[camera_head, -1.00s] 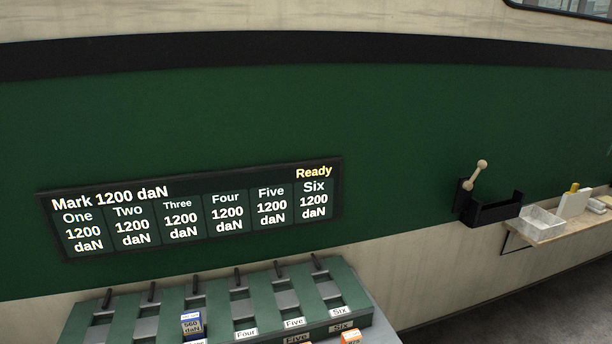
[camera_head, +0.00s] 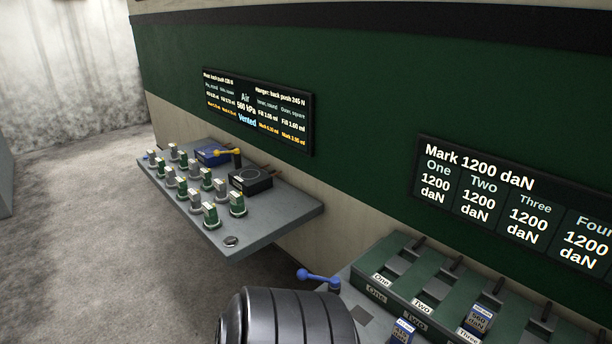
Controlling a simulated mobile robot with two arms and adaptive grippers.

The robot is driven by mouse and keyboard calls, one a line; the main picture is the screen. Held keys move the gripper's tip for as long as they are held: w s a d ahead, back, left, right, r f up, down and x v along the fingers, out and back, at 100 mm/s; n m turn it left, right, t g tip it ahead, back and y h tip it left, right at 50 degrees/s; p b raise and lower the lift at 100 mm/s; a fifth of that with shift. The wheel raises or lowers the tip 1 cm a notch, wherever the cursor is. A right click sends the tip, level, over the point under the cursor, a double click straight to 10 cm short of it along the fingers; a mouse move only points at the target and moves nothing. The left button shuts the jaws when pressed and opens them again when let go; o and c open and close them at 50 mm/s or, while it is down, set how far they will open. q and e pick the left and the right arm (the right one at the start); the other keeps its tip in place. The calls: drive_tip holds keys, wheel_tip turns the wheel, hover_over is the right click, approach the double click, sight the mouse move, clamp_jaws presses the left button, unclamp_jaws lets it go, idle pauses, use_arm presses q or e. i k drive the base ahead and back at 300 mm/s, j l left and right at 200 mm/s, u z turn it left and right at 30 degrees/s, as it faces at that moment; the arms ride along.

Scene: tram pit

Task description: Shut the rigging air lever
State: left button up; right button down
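Two levers are in view, and I cannot read a label on either. A blue-handled lever (camera_head: 318,276) stands at the left end of the bench with the numbered green slots. A yellow-handled lever (camera_head: 229,152) sits on a blue box (camera_head: 211,156) at the back of the grey shelf. The wall screen (camera_head: 258,108) above that shelf reads "Air 560 kPa" and "Vented". Neither of my grippers is in view. A dark ribbed shape at the bottom hides part of the bench's left end, near the blue lever.
The grey shelf (camera_head: 278,222) holds several green and grey fittings and a black box (camera_head: 250,180). The green slotted bench (camera_head: 424,312) carries labelled blocks. A second screen (camera_head: 500,195) reads "Mark 1200 daN". Open floor (camera_head: 95,250) lies left.

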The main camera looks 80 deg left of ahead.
sight(302, 274)
drive_tip(key=u, duration=2.5)
drive_tip(key=k+l+z, duration=0.1)
drive_tip(key=z, duration=0.2)
drive_tip(key=l+z, duration=0.3)
drive_tip(key=k+l, duration=0.05)
